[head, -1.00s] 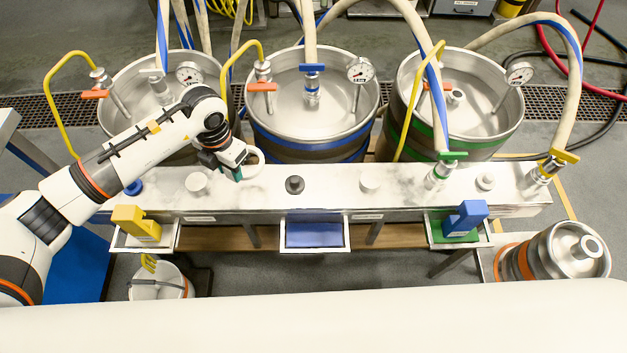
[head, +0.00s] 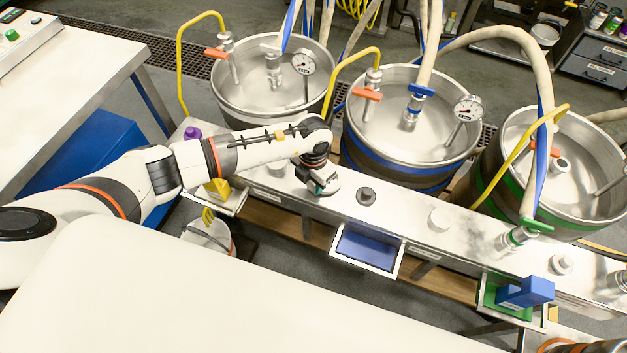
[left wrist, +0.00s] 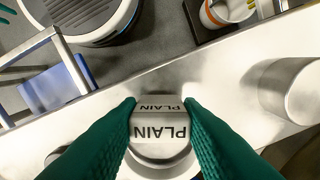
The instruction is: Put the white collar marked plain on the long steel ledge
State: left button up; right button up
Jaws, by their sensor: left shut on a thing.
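My left gripper (head: 320,184) is over the long steel ledge (head: 400,222), left of a black knob. In the left wrist view its green fingers (left wrist: 160,118) are shut on the white collar (left wrist: 160,133), whose upper face and side both read PLAIN. The collar is between the fingertips, with the ledge (left wrist: 220,70) behind and below it. I cannot tell whether the collar touches the ledge. In the head view the collar is mostly hidden by the gripper. My right gripper is not in view.
The black knob (head: 366,196) and a white knob (head: 440,218) stand on the ledge to the right. Steel kegs (head: 412,125) with hoses stand behind it. A blue-lined tray (head: 368,248) hangs in front. A pale cylinder (left wrist: 292,90) stands on the ledge in the wrist view.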

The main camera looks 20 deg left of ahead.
pick_arm(q)
jog(key=shift+f, duration=0.2)
jog(key=shift+f, duration=0.2)
jog(key=o, duration=1)
jog(key=shift+r, duration=0.1)
notch_tip(320, 180, up, 12)
jog(key=shift+r+b, duration=0.15)
jog(key=shift+b, duration=0.2)
